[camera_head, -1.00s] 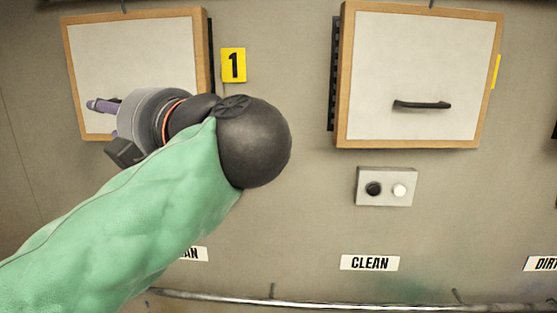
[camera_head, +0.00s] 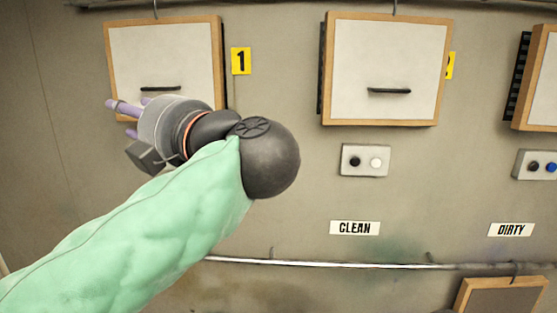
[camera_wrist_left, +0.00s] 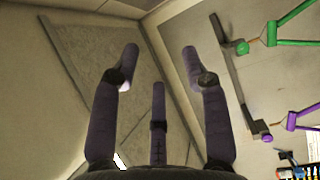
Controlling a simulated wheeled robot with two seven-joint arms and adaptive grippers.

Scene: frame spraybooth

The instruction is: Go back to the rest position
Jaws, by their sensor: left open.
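My left arm comes in from the left in a green sleeve. My left gripper (camera_head: 124,116) has purple fingers and is in front of the lower left part of the left framed panel (camera_head: 165,60), below its black handle (camera_head: 161,88). In the left wrist view the left gripper (camera_wrist_left: 155,75) has its fingers spread apart, with nothing between them. My right gripper is not in view.
A second framed panel (camera_head: 383,60) hangs at centre right, with a button box (camera_head: 365,160) and a CLEAN label (camera_head: 354,228) below. A DIRTY label (camera_head: 510,230) is farther right. A rail (camera_head: 330,263) runs along the wall. The left wrist view shows green (camera_wrist_left: 300,42) and purple tools (camera_wrist_left: 292,120).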

